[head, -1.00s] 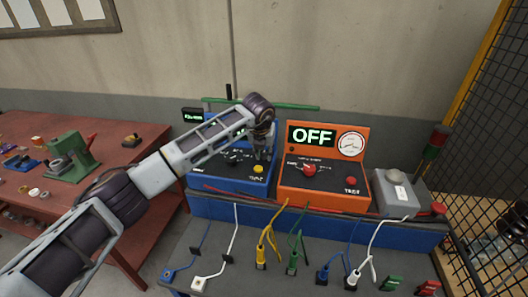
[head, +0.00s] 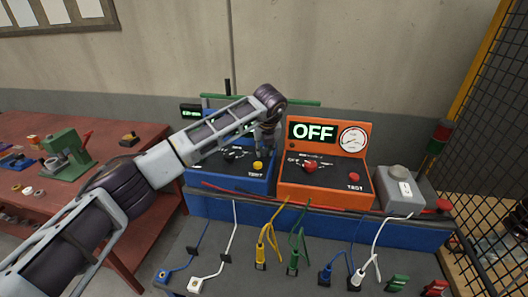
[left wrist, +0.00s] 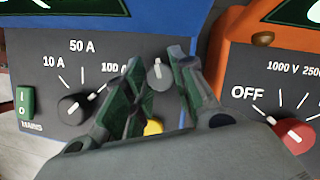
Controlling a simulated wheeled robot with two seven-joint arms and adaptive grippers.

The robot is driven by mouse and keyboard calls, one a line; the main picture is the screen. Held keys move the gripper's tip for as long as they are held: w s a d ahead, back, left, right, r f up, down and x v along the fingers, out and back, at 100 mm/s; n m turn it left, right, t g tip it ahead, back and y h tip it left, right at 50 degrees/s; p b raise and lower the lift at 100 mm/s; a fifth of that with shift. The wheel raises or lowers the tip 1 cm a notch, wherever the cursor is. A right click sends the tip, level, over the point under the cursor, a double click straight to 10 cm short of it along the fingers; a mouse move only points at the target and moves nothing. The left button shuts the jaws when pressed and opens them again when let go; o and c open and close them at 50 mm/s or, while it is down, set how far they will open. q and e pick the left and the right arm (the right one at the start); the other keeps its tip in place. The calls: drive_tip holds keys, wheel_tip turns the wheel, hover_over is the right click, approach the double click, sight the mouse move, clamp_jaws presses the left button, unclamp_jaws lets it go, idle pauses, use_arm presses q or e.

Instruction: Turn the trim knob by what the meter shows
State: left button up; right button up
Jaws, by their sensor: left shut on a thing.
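The small grey trim knob (left wrist: 159,74), with a white mark, is on the blue unit's (left wrist: 182,20) dark panel. My left gripper (left wrist: 156,58) has its two green-grey fingers on either side of it, shut on it. In the head view my left gripper (head: 265,148) comes down over the right part of the blue unit (head: 228,182), and the knob is hidden there. The orange meter (head: 325,199) to the right reads OFF on its display (head: 313,131) and has a round dial (head: 352,139). My right gripper is not in view.
Close by are a yellow button (left wrist: 153,127), a black 10–100 A knob (left wrist: 75,108), a green mains switch (left wrist: 25,103) and the meter's red knob (left wrist: 292,134). A grey box (head: 400,193) stands right of the meter. Several cables and plugs lie in front.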

use_arm(q)
drive_tip(key=shift+n+y+b, duration=0.3)
drive_tip(key=shift+n+b, duration=0.15)
drive_tip(key=shift+n, duration=0.35)
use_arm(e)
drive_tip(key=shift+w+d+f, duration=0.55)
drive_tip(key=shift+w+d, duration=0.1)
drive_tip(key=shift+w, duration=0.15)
use_arm(q)
drive_tip(key=shift+r, duration=0.1)
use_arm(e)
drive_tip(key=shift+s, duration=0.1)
use_arm(q)
drive_tip(key=o, duration=1)
drive_tip(key=shift+o, duration=0.2)
drive_tip(key=shift+s+d+r, duration=0.1)
drive_tip(key=shift+s+r, duration=0.05)
drive_tip(key=shift+r, duration=0.4)
drive_tip(key=v, duration=1)
drive_tip(key=shift+r, duration=0.35)
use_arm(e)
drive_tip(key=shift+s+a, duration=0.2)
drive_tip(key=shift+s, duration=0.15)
